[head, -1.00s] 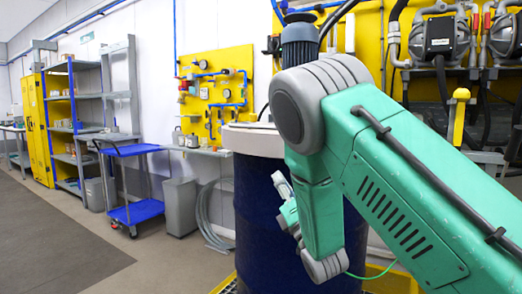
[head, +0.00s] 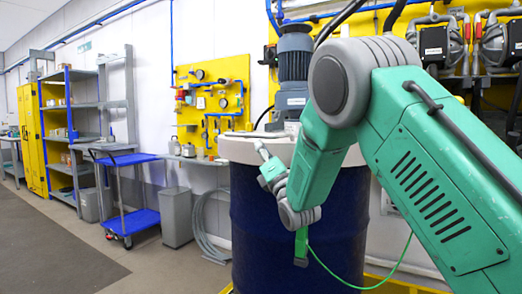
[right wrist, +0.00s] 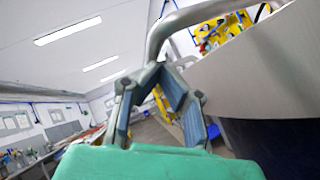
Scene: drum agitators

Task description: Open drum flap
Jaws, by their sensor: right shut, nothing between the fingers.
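The dark blue drum (head: 250,215) stands in the middle of the head view, with a whitish lid (head: 240,148) and a motor on top. My right arm covers its right part, and I cannot make out the flap's outline. My right gripper (head: 261,149) is at the lid's front rim. In the right wrist view its fingertips (right wrist: 157,72) come together, shut and empty, at the lower end of a bent grey metal handle (right wrist: 163,38). I cannot tell whether they touch it. The pale lid side (right wrist: 265,65) is to the right there. My left gripper is out of view.
A blue cart (head: 125,185), a grey bin (head: 176,217) and grey shelves (head: 85,120) stand to the left. A grey motor (head: 294,65) rises from the lid. Pumps (head: 433,42) and hoses fill the wall at right. The floor at left is clear.

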